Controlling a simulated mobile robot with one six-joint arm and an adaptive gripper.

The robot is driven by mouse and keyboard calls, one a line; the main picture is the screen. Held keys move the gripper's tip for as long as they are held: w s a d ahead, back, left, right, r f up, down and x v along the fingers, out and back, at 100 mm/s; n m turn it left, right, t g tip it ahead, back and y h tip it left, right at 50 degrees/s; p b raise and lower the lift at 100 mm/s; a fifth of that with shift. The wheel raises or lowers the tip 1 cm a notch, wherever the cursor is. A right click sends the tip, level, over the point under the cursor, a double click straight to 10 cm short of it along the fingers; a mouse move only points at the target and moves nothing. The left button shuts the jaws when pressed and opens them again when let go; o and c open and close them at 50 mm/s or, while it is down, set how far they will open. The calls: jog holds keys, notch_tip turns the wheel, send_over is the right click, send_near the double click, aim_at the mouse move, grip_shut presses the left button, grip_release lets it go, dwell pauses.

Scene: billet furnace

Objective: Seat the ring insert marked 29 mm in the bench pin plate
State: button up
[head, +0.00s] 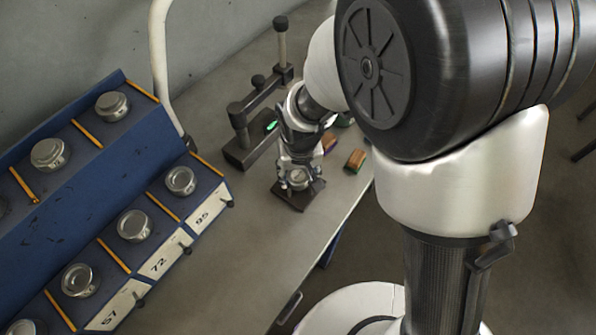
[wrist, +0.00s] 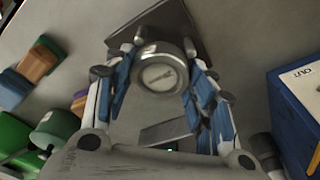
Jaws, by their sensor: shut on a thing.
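My gripper (head: 297,172) points down at the bench, its fingers closed on both sides of a round silver ring insert (head: 298,180). In the wrist view the ring insert (wrist: 160,76) sits between the two fingertips; its face carries a small mark that I cannot read. The dark square pin plate (head: 307,196) lies on the bench directly under the insert; it also shows behind the insert in the wrist view (wrist: 200,30). The pin is hidden. I cannot tell whether the insert touches the plate or hangs just above it.
A blue stepped rack (head: 150,125) with several silver inserts and labels 57, 72 and 95 stands at left. A dark gauge stand (head: 246,150) is behind my gripper. Small brown-and-green blocks (head: 355,160) lie to its right. The bench (head: 235,275) is clear in front.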

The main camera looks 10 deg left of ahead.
jog(key=shift+s+d+f+b, duration=0.1)
jog(key=shift+d+f+b, duration=0.1)
jog(key=shift+f+b, duration=0.2)
dwell(0.3)
jog(key=shift+s+d+f+b, duration=0.15)
jog(key=shift+s+f+b, duration=0.2)
jog(key=shift+f, duration=0.15)
jog(key=shift+w+a+r+p, duration=0.1)
jog(key=shift+w+r+p, duration=0.1)
jog(key=shift+r+p, duration=0.2)
jog(key=shift+w+a+r+p, duration=0.1)
jog(key=shift+w+r+p, duration=0.15)
jog(key=shift+r, duration=0.25)
dwell(0.5)
jog(key=shift+s+f+b, duration=0.1)
jog(key=shift+f+b, duration=0.2)
jog(key=shift+f, duration=0.1)
